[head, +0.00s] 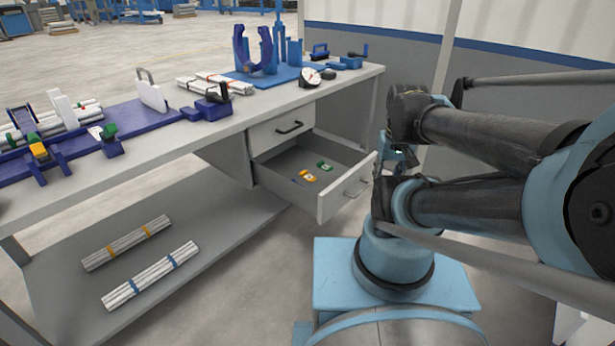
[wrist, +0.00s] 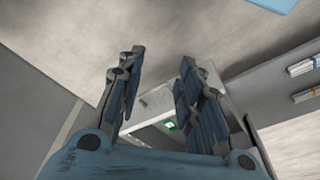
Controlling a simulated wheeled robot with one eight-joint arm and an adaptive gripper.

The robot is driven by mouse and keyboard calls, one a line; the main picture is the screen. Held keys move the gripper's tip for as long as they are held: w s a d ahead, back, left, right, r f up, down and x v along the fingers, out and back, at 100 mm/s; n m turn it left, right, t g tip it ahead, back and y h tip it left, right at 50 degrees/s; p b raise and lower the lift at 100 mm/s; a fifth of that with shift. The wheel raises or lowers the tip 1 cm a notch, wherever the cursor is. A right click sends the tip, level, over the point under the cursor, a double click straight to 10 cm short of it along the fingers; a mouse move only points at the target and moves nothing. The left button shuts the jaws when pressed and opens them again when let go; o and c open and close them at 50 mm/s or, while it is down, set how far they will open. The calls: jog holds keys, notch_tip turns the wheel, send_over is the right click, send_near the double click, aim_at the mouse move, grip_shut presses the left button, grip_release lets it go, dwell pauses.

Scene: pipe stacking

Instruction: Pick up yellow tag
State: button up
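The yellow tag (head: 308,176) lies flat in the open lower drawer (head: 338,192) of the workbench, in the head view. A green tag (head: 325,166) lies just behind it, to the right. My gripper (wrist: 161,58) is open and empty in the wrist view, with its two fingers well apart. In the head view it is largely hidden by my own arm, to the right of the drawer front and apart from the tags. The wrist view shows the green tag (wrist: 171,125) between the fingers; I cannot make out the yellow tag there.
The drawer front with its handle (head: 357,187) stands out from the bench. A closed drawer (head: 281,131) sits above it. The bench top (head: 243,115) carries pipes, clamps and a gauge (head: 309,78). Pipe bundles (head: 150,275) lie on the lower shelf. Floor right of the drawer is partly bare.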

jog(key=o, duration=0.4)
jog(key=shift+s+r, duration=0.15)
jog(key=shift+s, duration=0.05)
jog(key=shift+o, duration=1)
jog(key=shift+s+r, duration=0.15)
jog(key=shift+r, duration=0.15)
jog(key=w+a+r+n, duration=0.3)
jog(key=w+r, duration=0.3)
jog(key=w, duration=0.5)
jog(key=n+g, duration=0.2)
jog(key=n, duration=0.4)
send_over(306, 175)
notch_tip(306, 175, down, 15)
jog(key=f, duration=1.1)
jog(key=shift+w, duration=0.25)
jog(key=shift+s+f, duration=0.2)
jog(key=shift+f, duration=2.9)
